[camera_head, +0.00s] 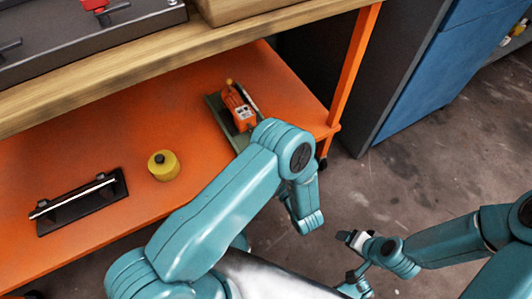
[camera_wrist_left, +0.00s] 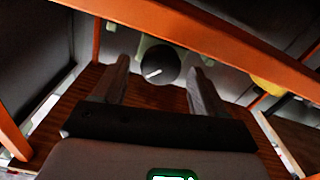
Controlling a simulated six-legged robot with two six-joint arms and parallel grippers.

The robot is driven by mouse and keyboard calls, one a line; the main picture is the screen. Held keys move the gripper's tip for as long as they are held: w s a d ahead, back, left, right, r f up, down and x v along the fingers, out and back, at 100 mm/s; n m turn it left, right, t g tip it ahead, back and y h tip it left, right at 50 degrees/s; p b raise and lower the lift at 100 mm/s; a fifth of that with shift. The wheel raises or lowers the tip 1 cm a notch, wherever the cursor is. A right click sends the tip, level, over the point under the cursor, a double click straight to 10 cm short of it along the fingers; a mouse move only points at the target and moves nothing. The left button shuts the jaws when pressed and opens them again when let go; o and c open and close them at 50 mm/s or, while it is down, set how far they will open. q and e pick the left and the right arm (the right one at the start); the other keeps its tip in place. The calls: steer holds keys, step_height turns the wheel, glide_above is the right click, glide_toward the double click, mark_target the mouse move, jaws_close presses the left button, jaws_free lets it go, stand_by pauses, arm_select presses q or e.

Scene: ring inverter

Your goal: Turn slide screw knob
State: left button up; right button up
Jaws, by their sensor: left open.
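In the left wrist view, a round black knob (camera_wrist_left: 160,66) with a white pointer line sits on a pale plate. My left gripper (camera_wrist_left: 160,72) is open, with its two dark fingers spread to the left and right of the knob in the picture. Nothing is held between them, and I cannot tell how far they are from the knob. In the head view I cannot make out the left fingers. My right gripper (camera_head: 354,238) is over the floor at the lower right, too small to tell if it is open.
An orange shelf (camera_head: 130,135) carries a black slide rail (camera_head: 85,203), a yellow cylinder (camera_head: 163,167) and an orange device (camera_head: 238,108) on a green base. A wooden top (camera_head: 200,57) is above it. In the left wrist view an orange bar (camera_wrist_left: 205,35) crosses above the knob.

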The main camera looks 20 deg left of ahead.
arm_select(q)
steer(key=shift+a, duration=0.1)
arm_select(e)
steer(key=shift+w+a, duration=0.15)
steer(key=shift+w, duration=0.05)
arm_select(q)
steer(key=shift+f, duration=0.1)
steer(key=c, duration=1.1)
steer(key=shift+o, duration=0.2)
arm_select(e)
steer(key=shift+s, duration=0.1)
arm_select(q)
steer(key=shift+w+m+p, duration=0.15)
steer(key=shift+m+p, duration=0.85)
steer(key=shift+m, duration=2.4)
arm_select(e)
steer(key=shift+s+r+g, duration=0.3)
steer(key=shift+s+r, duration=0.45)
steer(key=shift+r, duration=0.15)
